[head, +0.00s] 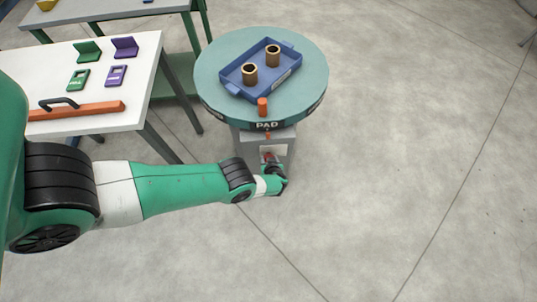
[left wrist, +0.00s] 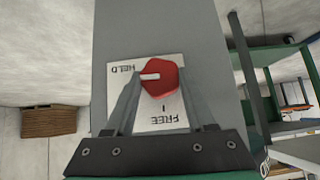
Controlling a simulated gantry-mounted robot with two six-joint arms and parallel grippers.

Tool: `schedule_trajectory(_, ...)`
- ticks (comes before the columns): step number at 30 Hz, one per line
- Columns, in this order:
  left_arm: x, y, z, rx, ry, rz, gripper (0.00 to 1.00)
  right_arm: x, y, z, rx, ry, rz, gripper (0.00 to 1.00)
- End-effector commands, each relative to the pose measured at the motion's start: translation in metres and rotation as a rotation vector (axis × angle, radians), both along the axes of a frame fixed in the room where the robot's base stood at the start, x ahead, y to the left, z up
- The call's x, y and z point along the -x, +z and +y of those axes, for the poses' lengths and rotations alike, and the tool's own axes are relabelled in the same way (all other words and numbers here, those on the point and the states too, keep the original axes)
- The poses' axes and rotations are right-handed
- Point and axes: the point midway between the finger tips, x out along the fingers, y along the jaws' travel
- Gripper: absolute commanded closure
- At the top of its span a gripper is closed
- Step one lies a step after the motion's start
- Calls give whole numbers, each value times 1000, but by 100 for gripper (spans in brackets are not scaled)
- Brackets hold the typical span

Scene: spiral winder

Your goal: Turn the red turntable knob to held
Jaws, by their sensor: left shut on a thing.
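The red knob (left wrist: 164,82) sits on a white plate (left wrist: 150,122) on the grey pedestal under the turntable. Its white pointer mark points to the left in the left wrist view, toward the word HELD; the word FREE and a tick lie below the knob. My left gripper (left wrist: 160,80) has a finger on each side of the knob and is shut on it. In the head view my left gripper (head: 273,168) is at the pedestal front and hides much of the knob. The turntable (head: 215,68) is round and teal, with PAD on its rim. My right gripper is not in view.
A blue tray (head: 236,88) with two brown-gold cups stands on the turntable, near an orange peg (head: 263,107). A white table (head: 35,67) at the left holds green and purple parts and an orange bar (head: 90,110). The floor to the right is clear.

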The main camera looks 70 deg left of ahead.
Motion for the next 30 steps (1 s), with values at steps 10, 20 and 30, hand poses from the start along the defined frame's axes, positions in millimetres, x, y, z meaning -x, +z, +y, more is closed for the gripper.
schedule_trajectory(10, -5, -8, -1, -75, -2, 282, 100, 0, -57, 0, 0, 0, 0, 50)
schedule_trajectory(20, -5, -6, -1, -116, -2, 443, 100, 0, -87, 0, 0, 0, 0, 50)
schedule_trajectory(30, -5, -3, -2, -123, -4, 484, 100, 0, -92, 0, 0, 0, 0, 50)
